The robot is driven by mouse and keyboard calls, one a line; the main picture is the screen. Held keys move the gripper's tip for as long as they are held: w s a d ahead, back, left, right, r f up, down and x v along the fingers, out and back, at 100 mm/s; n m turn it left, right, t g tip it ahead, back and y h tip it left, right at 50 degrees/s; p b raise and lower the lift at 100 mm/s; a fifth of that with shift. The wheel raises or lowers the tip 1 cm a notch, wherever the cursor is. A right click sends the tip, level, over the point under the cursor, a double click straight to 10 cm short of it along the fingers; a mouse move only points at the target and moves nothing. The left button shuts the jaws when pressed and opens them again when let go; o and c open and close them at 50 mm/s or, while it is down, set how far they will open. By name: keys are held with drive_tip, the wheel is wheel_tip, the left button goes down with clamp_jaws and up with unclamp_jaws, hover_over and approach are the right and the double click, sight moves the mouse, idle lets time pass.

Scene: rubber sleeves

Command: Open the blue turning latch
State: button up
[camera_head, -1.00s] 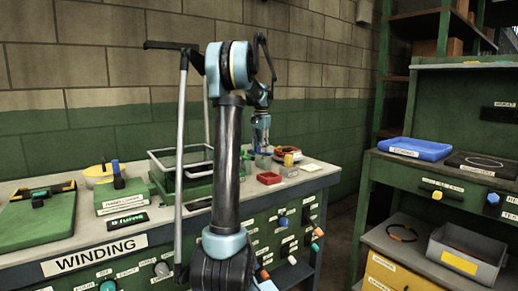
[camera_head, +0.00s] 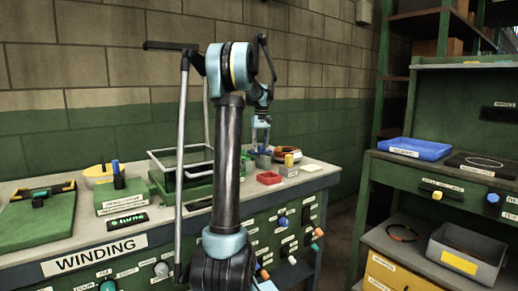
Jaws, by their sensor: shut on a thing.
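My gripper (camera_head: 262,147) points down over the far right part of the winding bench, among small blocks. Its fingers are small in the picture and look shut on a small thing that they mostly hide. I cannot make out whether this is the blue latch. A blue knob (camera_head: 283,221) sits on the bench's green front panel, below and right of my gripper and apart from it. Another blue knob (camera_head: 492,198) is on the right-hand workbench, far from my gripper.
The winding bench (camera_head: 160,222) holds a red tray (camera_head: 269,178), a yellow-topped block (camera_head: 289,166), an orange ring-shaped item (camera_head: 290,154) and a wire-framed bin (camera_head: 180,160). The right workbench holds a blue tray (camera_head: 420,149). A floor gap separates the benches.

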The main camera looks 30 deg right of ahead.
drive_tip(key=shift+w+n, duration=0.2)
drive_tip(key=shift+n, duration=0.9)
drive_tip(key=o, duration=1.1)
drive_tip(key=shift+a, duration=0.1)
drive_tip(key=shift+s, duration=0.1)
drive_tip(key=r, duration=1.2)
drive_tip(key=shift+d, duration=0.2)
drive_tip(key=shift+f, duration=0.1)
